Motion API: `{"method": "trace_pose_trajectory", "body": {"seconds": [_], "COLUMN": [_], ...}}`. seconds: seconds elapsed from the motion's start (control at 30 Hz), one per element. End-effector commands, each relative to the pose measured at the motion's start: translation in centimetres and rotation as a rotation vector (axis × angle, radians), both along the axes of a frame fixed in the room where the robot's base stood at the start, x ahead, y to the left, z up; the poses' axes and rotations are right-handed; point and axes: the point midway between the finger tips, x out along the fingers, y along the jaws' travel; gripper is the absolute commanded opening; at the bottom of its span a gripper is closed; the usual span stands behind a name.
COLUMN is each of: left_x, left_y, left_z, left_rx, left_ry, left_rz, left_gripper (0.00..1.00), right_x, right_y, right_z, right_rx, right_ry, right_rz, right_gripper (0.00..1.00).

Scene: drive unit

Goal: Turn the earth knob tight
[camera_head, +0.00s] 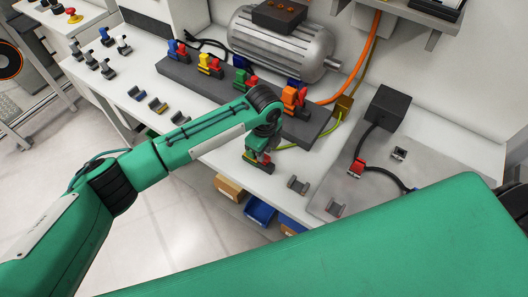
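My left arm comes in from the left, and its gripper (258,160) points down at the front edge of the bench. A small green and red part (263,167) shows at the fingertips. A yellow-green cable (318,138) runs from a brass-coloured box toward this spot, and its end is hidden behind my wrist. I cannot tell whether this part is the earth knob, or whether the fingers are closed on it. A green knob with a red part (245,82) stands on the dark terminal block (205,85). My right gripper is out of view; a large green arm link covers the bottom.
Blue, yellow and orange knobs (293,98) also stand on the block, before a grey motor (280,45). A black box (387,107) and red connector (356,168) sit on the grey plate at right. Small clamps lie on the bench's left; bins (260,210) hang below.

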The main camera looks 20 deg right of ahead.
Motion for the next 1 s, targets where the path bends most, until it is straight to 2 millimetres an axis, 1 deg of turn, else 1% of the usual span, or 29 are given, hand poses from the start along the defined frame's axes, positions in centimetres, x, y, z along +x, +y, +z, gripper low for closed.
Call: {"method": "trace_pose_trajectory", "body": {"seconds": [0.07,0.2,0.4,0.5,0.6,0.7,1.0], "left_x": [0.1,0.1,0.1,0.0,0.0,0.0,0.0], "left_y": [0.0,0.0,0.0,0.0,0.0,0.0,0.0], "left_z": [1.2,4.4,8.9,10.6,11.7,12.3,12.5], "left_rx": [-0.003,-0.003,-0.003,-0.003,-0.001,-0.002,-0.001], "left_ry": [-0.002,-0.004,-0.003,-0.003,-0.002,-0.001,0.000], "left_rz": [-0.001,-0.002,-0.001,-0.001,-0.002,-0.001,-0.001], "left_gripper": [0.24,0.24,0.24,0.24,0.24,0.24,0.24], "right_x": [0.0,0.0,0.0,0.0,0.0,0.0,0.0], "right_y": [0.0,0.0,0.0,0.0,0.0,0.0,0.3], "right_z": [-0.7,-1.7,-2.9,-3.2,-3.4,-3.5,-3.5], "right_rx": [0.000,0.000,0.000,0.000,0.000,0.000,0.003], "right_ry": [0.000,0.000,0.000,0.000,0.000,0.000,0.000], "right_rz": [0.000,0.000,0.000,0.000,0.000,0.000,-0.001], "right_gripper": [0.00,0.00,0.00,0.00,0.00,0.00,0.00]}}
